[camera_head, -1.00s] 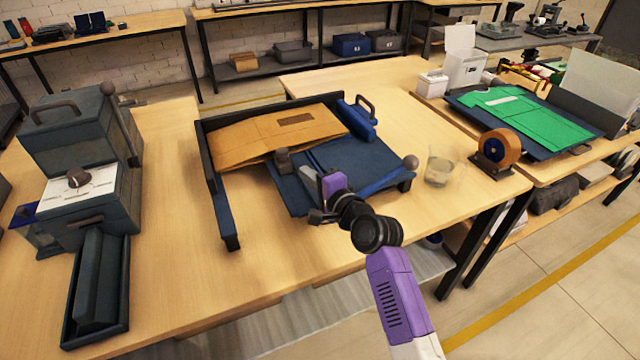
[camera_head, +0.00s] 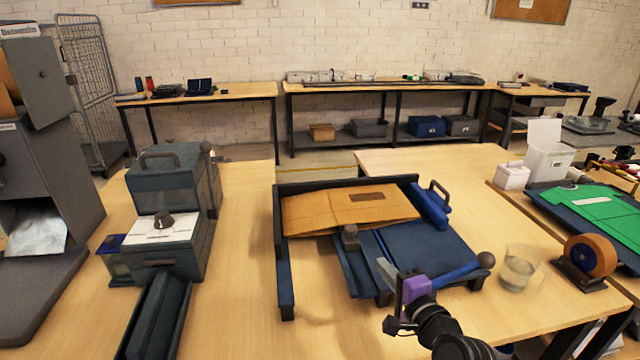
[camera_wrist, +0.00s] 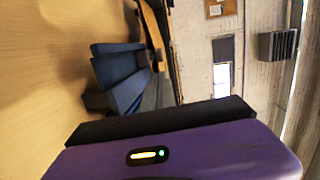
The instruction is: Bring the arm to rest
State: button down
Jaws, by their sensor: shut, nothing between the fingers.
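My gripper (camera_head: 398,305) is in the lower middle of the head view, at the near edge of the blue folding fixture (camera_head: 430,250). Its purple body and black wrist joints show, and the arm runs out of the bottom of the picture. Its fingers look close together and hold nothing. In the wrist view the purple and black gripper housing (camera_wrist: 180,150) fills the bottom, with the blue fixture (camera_wrist: 122,75) beyond it. I cannot tell whether the gripper touches the fixture.
A brown cardboard piece (camera_head: 345,208) lies on the fixture. A clear beaker (camera_head: 518,268) and an orange tape roll (camera_head: 590,256) stand to its right. A dark green machine (camera_head: 165,225) stands on the left. The table (camera_head: 240,290) is bare between machine and fixture.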

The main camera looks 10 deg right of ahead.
jog(key=s+d+r+n+t+h, duration=0.2)
jog(key=s+d+r+n+h, duration=0.1)
jog(key=s+r+n, duration=0.15)
jog(key=s+a+f+n+g, duration=0.1)
jog(key=s+a+f+n, duration=0.2)
jog(key=s, duration=1.9)
jog(key=s+a+f+n+g, duration=0.2)
jog(key=s+n, duration=0.6)
jog(key=s, duration=1.3)
jog(key=shift+s+a+f, duration=0.4)
jog(key=shift+a+f, duration=0.1)
jog(key=shift+n, duration=0.25)
